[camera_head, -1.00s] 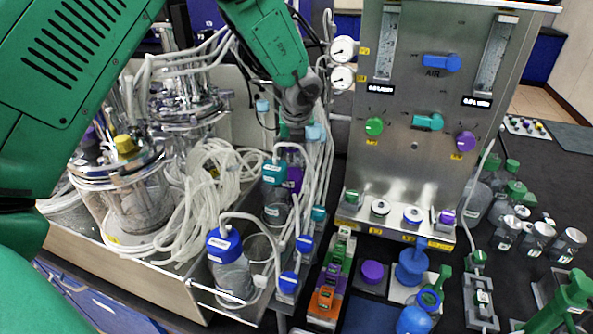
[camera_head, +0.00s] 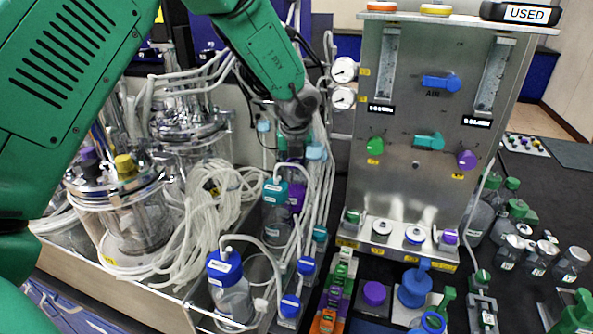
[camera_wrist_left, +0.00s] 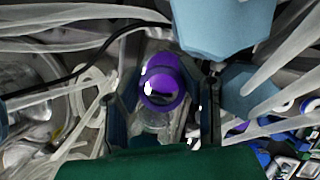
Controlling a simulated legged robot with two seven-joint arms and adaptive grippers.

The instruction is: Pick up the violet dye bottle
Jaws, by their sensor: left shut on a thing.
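The violet dye bottle shows from above in the left wrist view, its violet cap (camera_wrist_left: 163,85) between the two fingers of my left gripper (camera_wrist_left: 163,118). The clear body below the cap is partly visible. In the head view my left gripper (camera_head: 294,150) points down among the tubes behind the teal-capped bottle (camera_head: 275,212). A violet part (camera_head: 297,197) shows just below its fingers, partly hidden by that bottle and tubes. My left gripper is shut on the violet dye bottle. I cannot tell whether the bottle is clear of its support. My right gripper is not in view.
A blue-capped bottle (camera_head: 228,285) stands in front in the rack. White tubing (camera_head: 190,220) and the glass bioreactor (camera_head: 125,205) are to the left. The steel gas panel (camera_head: 425,150) stands to the right. Blue hanging parts (camera_wrist_left: 225,25) crowd the gripper in the wrist view.

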